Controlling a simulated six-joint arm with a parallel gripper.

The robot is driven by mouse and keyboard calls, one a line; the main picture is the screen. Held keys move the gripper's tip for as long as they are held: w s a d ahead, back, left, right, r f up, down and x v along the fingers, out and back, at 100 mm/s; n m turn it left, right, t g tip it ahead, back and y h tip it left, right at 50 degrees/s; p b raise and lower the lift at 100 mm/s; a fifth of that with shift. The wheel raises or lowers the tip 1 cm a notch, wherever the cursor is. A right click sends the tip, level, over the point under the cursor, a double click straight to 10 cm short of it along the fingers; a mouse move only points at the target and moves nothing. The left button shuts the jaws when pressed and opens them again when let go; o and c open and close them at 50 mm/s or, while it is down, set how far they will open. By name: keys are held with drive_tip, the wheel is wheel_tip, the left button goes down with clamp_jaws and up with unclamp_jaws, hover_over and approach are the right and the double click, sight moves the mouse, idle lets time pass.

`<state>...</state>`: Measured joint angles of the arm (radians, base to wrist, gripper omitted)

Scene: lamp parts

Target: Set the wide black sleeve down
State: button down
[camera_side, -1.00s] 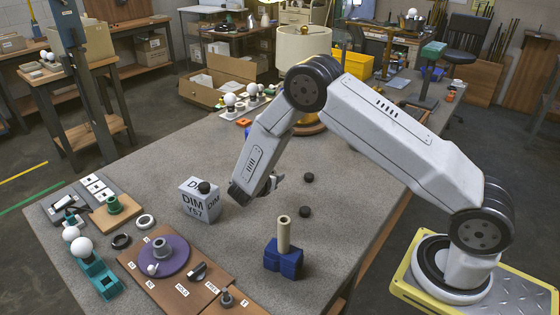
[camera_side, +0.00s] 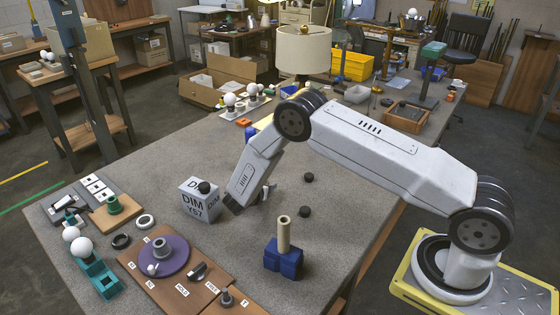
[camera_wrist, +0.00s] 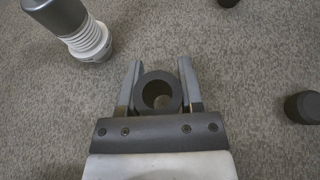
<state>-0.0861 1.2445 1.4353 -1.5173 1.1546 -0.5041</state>
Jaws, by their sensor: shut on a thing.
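The wide black sleeve (camera_wrist: 160,77) shows in the wrist view as a thick dark ring seen from its open end. It sits between the two fingers of my gripper (camera_wrist: 159,66), which is shut on it. In the side view my gripper (camera_side: 264,196) is low over the grey table, just right of the grey DIM box. The sleeve is hidden or too small to make out there. I cannot tell whether its lower end touches the table.
The grey DIM box (camera_side: 199,201) stands close on the left. Two small black caps (camera_side: 308,177) (camera_side: 305,211) lie to the right. A blue block with a tan tube (camera_side: 284,255) stands in front.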

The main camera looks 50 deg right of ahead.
drive_tip(key=shift+f, duration=0.8)
drive_tip(key=shift+c, duration=1.2)
unclamp_jaws()
drive_tip(key=shift+f, duration=0.1)
drive_tip(key=v, duration=1.2)
drive_tip(key=shift+s, duration=0.1)
